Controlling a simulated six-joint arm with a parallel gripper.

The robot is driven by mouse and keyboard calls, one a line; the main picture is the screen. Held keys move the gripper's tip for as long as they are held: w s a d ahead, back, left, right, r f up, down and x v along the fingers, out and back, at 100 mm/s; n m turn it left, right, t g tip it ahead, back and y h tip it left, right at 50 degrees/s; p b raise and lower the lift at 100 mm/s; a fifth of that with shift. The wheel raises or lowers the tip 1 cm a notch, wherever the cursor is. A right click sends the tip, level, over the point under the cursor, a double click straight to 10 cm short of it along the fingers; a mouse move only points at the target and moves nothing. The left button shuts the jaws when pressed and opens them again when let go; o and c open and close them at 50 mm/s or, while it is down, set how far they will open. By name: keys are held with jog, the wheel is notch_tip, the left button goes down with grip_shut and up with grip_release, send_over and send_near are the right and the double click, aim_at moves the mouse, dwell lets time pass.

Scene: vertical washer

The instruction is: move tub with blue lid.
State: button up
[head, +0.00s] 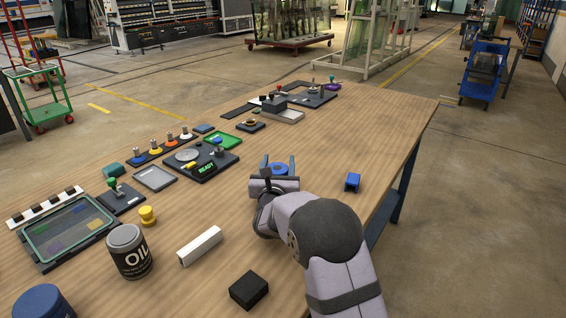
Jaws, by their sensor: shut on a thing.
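My gripper (278,163) is over the middle of the wooden table, its two fingers on either side of a small round thing with a blue top, which I take to be the tub with blue lid (279,169). It is shut on the tub. The gripper body hides the tub's lower part, so I cannot tell whether it touches the table.
The table (330,130) has a dark panel with a green READY display (206,169) left of my gripper. A blue block (352,182) lies to the right. A white bar (200,246), black block (249,290), OIL can (130,252) and blue round object (42,302) are nearer.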

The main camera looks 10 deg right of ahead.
jog(key=shift+s+a+b, duration=2.65)
jog(key=shift+s+a, duration=3.15)
jog(key=o, duration=1.3)
jog(key=shift+b+v, duration=0.6)
jog(key=shift+v, duration=3.1)
jog(key=shift+r, duration=0.15)
